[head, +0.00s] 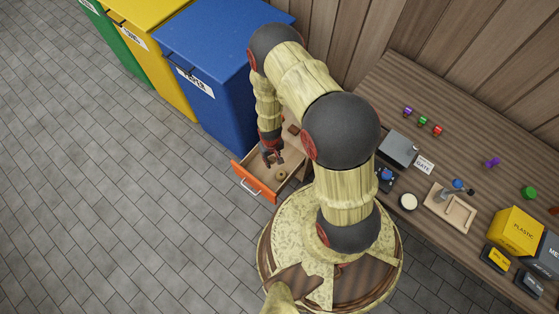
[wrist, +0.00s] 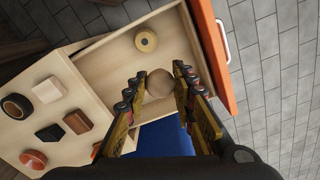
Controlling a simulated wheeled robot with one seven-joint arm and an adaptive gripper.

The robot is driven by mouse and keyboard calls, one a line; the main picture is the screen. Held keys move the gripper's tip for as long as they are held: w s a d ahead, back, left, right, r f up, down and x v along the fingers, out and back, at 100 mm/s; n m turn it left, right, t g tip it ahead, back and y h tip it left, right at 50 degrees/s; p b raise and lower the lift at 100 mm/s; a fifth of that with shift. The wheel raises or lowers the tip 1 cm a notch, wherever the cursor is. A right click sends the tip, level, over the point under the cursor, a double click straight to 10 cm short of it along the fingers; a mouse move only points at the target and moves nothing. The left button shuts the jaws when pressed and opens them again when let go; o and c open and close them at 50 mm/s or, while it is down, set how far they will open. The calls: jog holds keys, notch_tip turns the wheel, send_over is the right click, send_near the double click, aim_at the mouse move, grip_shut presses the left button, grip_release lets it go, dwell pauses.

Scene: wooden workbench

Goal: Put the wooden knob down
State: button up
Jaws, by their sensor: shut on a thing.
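In the wrist view the wooden knob (wrist: 160,81), round and brown, sits between the fingertips of my gripper (wrist: 160,90). My gripper is shut on it. They are over the open wooden drawer (wrist: 110,66); I cannot tell whether the knob touches the drawer floor. In the head view my gripper (head: 274,159) is inside the outline of the drawer (head: 247,160), which has an orange front (head: 253,184). The knob cannot be made out there.
A blue bin (head: 213,55) stands behind; the workbench (head: 440,125) is at right.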

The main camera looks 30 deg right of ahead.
jog(key=shift+s+f+b, duration=1)
jog(key=shift+s+f, duration=1.2)
jog(key=shift+f, duration=1.05)
jog(key=b, duration=0.2)
send_near(261, 164)
jog(key=s, duration=0.2)
jog(key=shift+s+d+f, duration=0.15)
jog(key=shift+s+d, duration=0.05)
jog(key=shift+s, duration=0.15)
jog(key=shift+w+a+f, duration=0.15)
jog(key=shift+w+f, duration=1)
jog(key=shift+f, duration=0.15)
jog(key=shift+f, duration=0.15)
jog(key=shift+w+f, duration=0.1)
jog(key=shift+w, duration=0.05)
jog(key=shift+f+b, duration=0.75)
jog(key=shift+f, duration=0.8)
